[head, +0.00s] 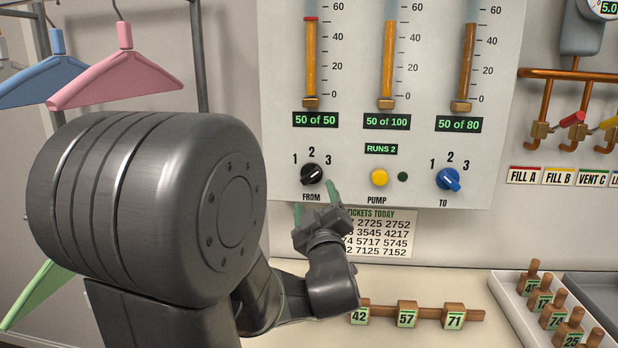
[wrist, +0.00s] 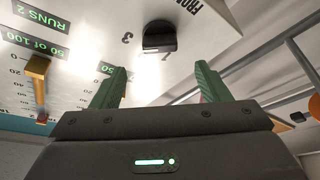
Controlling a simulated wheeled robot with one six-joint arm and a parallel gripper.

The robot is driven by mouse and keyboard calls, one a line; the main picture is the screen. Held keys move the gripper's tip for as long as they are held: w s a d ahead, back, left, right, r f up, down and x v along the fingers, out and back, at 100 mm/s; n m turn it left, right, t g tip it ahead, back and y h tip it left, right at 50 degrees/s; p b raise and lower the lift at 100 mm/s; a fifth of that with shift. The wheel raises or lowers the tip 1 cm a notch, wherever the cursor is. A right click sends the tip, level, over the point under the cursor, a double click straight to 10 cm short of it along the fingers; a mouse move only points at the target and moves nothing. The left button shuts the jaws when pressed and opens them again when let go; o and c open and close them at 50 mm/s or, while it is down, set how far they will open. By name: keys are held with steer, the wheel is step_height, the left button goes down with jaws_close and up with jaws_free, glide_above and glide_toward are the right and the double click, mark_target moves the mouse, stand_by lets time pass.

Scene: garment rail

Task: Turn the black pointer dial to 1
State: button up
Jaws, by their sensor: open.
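The black pointer dial (head: 311,174) is on the pale panel above the word FROM, with 1, 2 and 3 around it. Its white mark looks slanted to the upper right, toward 3, but it is small. My gripper (head: 315,203) is just below the dial, with green fingers open and empty. In the wrist view the dial (wrist: 159,38) lies ahead of my open gripper (wrist: 160,84), roughly centred between the fingertips and apart from them. The pointer's direction is unclear there.
A yellow PUMP button (head: 379,178) and a blue TO dial (head: 448,179) are to the right on the panel. Three gauge tubes stand above. A ticket sheet (head: 385,236) hangs below, partly behind my gripper. Numbered blocks (head: 407,314) sit on the counter.

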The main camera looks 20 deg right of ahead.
mark_target(309, 177)
steer(key=p+x, duration=0.1)
steer(key=x, duration=0.6)
steer(key=shift+w+r, duration=0.15)
steer(key=shift+w, duration=0.25)
steer(key=shift+c, duration=0.4)
steer(key=c, duration=0.9)
